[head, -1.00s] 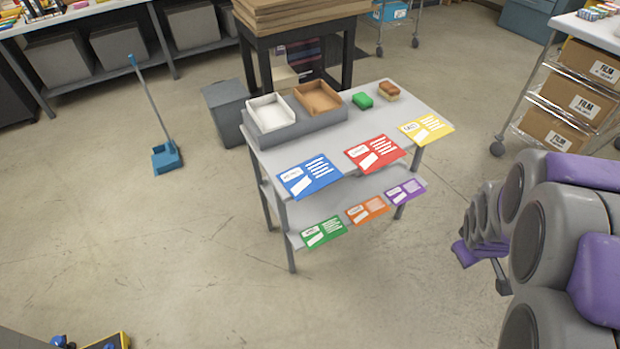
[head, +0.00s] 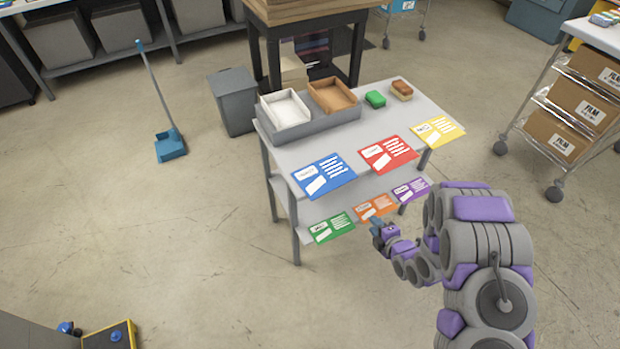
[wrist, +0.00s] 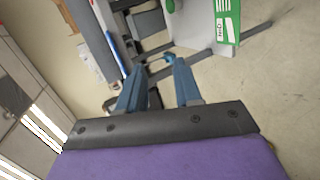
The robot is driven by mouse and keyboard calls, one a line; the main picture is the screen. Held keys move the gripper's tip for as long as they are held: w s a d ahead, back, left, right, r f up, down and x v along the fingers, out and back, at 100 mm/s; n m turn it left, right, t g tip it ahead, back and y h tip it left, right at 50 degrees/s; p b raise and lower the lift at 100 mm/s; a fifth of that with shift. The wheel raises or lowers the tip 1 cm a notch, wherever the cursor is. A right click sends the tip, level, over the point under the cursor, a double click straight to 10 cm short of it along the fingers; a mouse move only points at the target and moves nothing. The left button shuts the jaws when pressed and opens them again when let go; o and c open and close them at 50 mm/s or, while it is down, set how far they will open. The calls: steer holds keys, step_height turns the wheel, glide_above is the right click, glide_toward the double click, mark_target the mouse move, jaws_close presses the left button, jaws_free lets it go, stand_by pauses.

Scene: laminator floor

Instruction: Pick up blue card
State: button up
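The blue card (head: 325,175) lies flat on the top shelf of a small grey table, at its front left corner and overhanging the front edge. A blue strip at the left of the wrist view (wrist: 112,49) looks like this card seen edge-on. My gripper (head: 378,228) is in front of the table, to the right of the blue card and lower, near the orange card. In the wrist view its two blue fingers (wrist: 158,88) stand apart with nothing between them.
Red (head: 388,154) and yellow (head: 436,131) cards lie along the top front edge. Green (head: 330,227), orange (head: 377,207) and purple (head: 411,189) cards lie on the lower shelf. Trays (head: 285,108) stand at the back left of the top.

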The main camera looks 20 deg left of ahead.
steer(key=s+a+n+y, duration=0.1)
steer(key=s+a+y, duration=0.2)
steer(key=s+a, duration=0.15)
steer(key=t+y, duration=0.2)
glide_toward(315, 192)
steer(key=w+a+f, duration=0.2)
steer(key=shift+n+y, duration=0.3)
steer(key=shift+n, duration=0.1)
steer(key=w+a+b, duration=0.1)
steer(key=w+a+r, duration=0.1)
steer(key=w, duration=0.1)
steer(key=shift+a+b, duration=0.35)
steer(key=shift+a+f, duration=0.1)
steer(key=shift+a, duration=0.35)
steer(key=shift+d+r, duration=0.25)
steer(key=shift+d, duration=0.65)
steer(key=c, duration=0.6)
steer(key=shift+a+f, duration=0.25)
steer(key=shift+a, duration=0.3)
jaws_close()
